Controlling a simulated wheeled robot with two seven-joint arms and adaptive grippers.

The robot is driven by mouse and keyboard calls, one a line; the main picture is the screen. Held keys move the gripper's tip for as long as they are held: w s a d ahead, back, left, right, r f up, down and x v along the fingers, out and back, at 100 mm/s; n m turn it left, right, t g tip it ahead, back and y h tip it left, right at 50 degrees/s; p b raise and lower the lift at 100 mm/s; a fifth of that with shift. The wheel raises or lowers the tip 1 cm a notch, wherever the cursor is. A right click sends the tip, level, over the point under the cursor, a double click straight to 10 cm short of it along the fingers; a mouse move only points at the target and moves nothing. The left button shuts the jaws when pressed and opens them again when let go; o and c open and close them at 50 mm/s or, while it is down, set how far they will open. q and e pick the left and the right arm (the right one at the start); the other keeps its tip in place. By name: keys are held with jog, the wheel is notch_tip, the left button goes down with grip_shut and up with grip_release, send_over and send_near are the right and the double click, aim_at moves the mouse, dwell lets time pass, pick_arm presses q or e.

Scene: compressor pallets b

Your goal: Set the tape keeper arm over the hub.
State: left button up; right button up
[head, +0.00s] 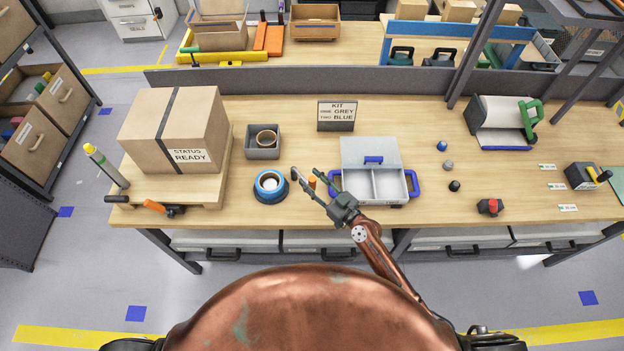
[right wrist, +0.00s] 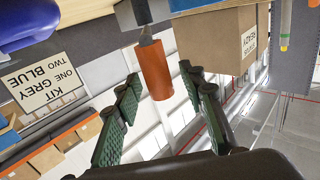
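The blue tape roll (head: 270,186) sits on its blue base at the front of the bench, its pale centre facing up. An orange cylindrical grip (head: 312,181), apparently the keeper arm's handle, stands right of the roll. The rest of the keeper arm is hard to make out. My right gripper (head: 307,180) is open, its fingers on either side of the grip. In the right wrist view the orange grip (right wrist: 155,68) hangs from a grey shank between the open fingers (right wrist: 162,88), with gaps visible on both sides. My left gripper is not in view.
An open kit case (head: 350,186) with blue handles stands close right of my right gripper. A grey bin (head: 263,142) and the kit sign (head: 337,115) are behind. A large carton (head: 177,125) on a pallet stands left. Small knobs (head: 448,165) lie right of the case.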

jog(key=shift+c, duration=0.4)
grip_shut()
dwell(0.4)
